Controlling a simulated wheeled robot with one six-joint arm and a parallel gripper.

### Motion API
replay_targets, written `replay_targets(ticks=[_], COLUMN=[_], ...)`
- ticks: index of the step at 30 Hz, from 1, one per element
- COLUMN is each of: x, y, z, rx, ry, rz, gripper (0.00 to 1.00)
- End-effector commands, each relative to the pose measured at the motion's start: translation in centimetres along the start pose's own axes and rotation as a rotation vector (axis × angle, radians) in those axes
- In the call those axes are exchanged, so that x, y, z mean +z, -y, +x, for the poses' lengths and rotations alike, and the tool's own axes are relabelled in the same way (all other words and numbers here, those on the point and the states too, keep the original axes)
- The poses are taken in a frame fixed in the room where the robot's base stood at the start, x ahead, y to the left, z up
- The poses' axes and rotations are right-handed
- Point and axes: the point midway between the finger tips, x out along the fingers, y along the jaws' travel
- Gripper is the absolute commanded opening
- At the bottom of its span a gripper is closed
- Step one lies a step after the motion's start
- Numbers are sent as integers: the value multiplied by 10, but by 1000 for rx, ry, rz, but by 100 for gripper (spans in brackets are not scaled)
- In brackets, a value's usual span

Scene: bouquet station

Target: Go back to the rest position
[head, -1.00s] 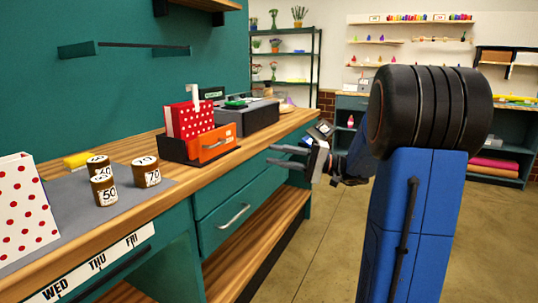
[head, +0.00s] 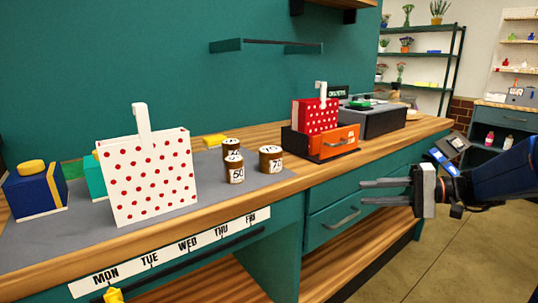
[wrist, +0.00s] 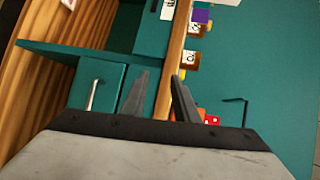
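My gripper (head: 386,191) is in front of the counter at the right of the head view, level with the drawers and clear of the counter edge. Its two fingers point left, stand apart and have nothing between them. In the wrist view, my gripper's fingers (wrist: 158,95) also show apart and empty, with the drawer front and the counter edge beyond them.
The wooden counter (head: 270,199) holds a white dotted bag (head: 152,180), a blue box (head: 35,192), several numbered jars (head: 271,159), a red dotted bag (head: 312,117) in an orange-fronted tray (head: 340,142) and a grey box (head: 375,122). Open floor (head: 430,255) lies at the right.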

Motion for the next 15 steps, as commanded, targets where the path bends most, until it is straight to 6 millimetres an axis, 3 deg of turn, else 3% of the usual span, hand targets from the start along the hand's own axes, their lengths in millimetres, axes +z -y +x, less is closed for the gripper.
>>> replay_targets(ticks=[3,7,15], x=[48,95,168], y=[-20,-47,-104], z=[24,36,27], rx=[168,354,720], ry=[59,98,109], rz=[0,-14,-118], gripper=[28,28,28])
